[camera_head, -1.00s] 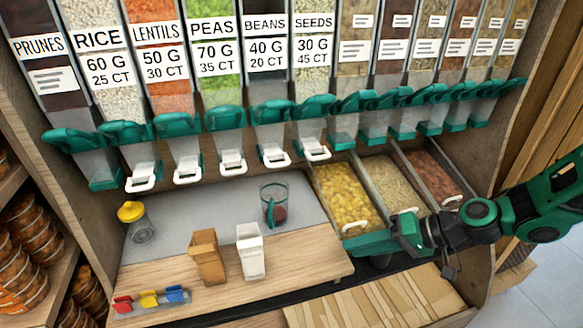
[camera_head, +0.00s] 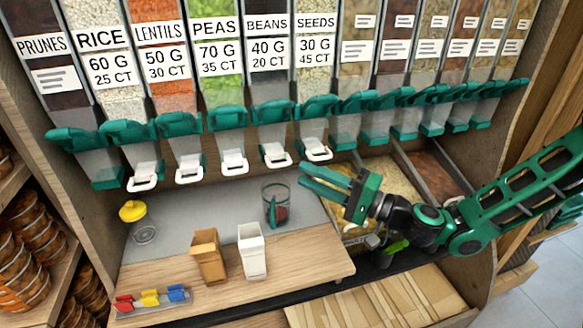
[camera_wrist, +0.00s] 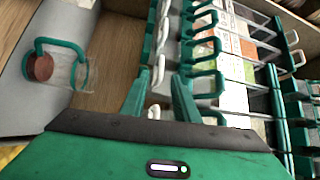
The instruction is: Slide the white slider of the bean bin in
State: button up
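The bean bin (camera_head: 268,92) is the clear dispenser labelled BEANS, 40 G, 20 CT, with a green spout. Its white slider (camera_head: 277,155) sticks out at the front below the spout, in a row with similar white sliders. My gripper (camera_head: 304,175) is to the right of and slightly below this slider in the head view, apart from it and pointing left. In the wrist view its two green fingers (camera_wrist: 158,98) are spread with nothing between them. White slider loops show beyond the fingers there; I cannot tell which belongs to the bean bin.
The seeds slider (camera_head: 317,149) is close above my gripper. A clear cup with a green handle (camera_head: 275,204) stands below on the grey counter. A white container (camera_head: 252,254) and a brown one (camera_head: 207,256) stand on the wooden board. Open food bins (camera_head: 400,180) lie behind my arm.

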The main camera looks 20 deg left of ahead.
jog(key=x, duration=0.6)
jog(key=shift+a, duration=0.15)
jog(key=shift+f, duration=0.1)
grip_shut()
